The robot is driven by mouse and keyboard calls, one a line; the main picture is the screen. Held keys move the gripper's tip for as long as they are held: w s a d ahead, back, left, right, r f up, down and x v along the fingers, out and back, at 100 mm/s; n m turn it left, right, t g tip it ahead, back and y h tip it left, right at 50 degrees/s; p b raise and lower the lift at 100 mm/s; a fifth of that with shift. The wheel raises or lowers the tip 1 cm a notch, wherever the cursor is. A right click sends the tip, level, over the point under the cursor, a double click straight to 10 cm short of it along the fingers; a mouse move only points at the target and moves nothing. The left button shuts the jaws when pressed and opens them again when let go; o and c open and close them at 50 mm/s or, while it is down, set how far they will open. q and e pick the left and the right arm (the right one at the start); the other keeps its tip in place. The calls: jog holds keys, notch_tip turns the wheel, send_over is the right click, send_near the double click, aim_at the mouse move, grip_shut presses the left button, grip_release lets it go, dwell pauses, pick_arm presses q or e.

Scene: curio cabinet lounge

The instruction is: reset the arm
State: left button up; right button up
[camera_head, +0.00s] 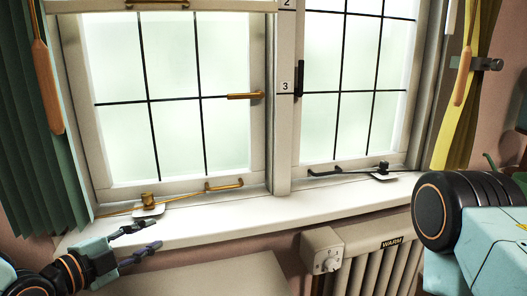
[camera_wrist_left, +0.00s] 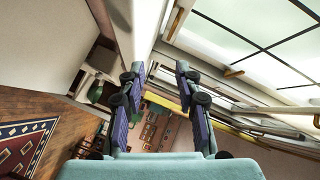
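My left gripper (camera_head: 142,241) is at the lower left of the head view, in front of the white window sill's left part. In the left wrist view its two fingers (camera_wrist_left: 158,85) stand apart with nothing between them, so it is open and empty. My right arm (camera_head: 470,235) fills the lower right of the head view. Its gripper is out of view.
The window sill (camera_head: 260,215) runs under two windows with brass (camera_head: 225,186) and black (camera_head: 325,172) handles. A radiator (camera_head: 385,262) with a valve box (camera_head: 321,250) stands below. A green curtain (camera_head: 35,150) hangs left, a yellow one (camera_head: 467,120) right.

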pick_arm(q)
jog(key=n, duration=0.1)
jog(key=f+n, duration=0.1)
jog(key=n+y, duration=0.1)
jog(key=shift+w+a+f+n, duration=0.2)
jog(key=shift+a+f+n, duration=0.1)
jog(key=shift+n, duration=0.1)
jog(key=s+d+f+n+g+y, duration=0.15)
jog(key=s+f+n+g, duration=0.25)
jog(key=s+f+n, duration=0.4)
jog(key=s+f+n+g+y, duration=0.3)
jog(key=s+f+n, duration=0.25)
jog(key=f, duration=0.45)
jog(key=s+f+n+g+y, duration=0.1)
jog(key=s+f+g, duration=0.2)
jog(key=s, duration=0.8)
jog(key=s+f+n+g+y, duration=0.1)
jog(key=s+f+g, duration=0.3)
jog(key=s+f, duration=0.3)
jog(key=s, duration=0.4)
jog(key=shift+d+f, duration=0.2)
jog(key=shift+d, duration=0.05)
jog(key=shift+w, duration=0.1)
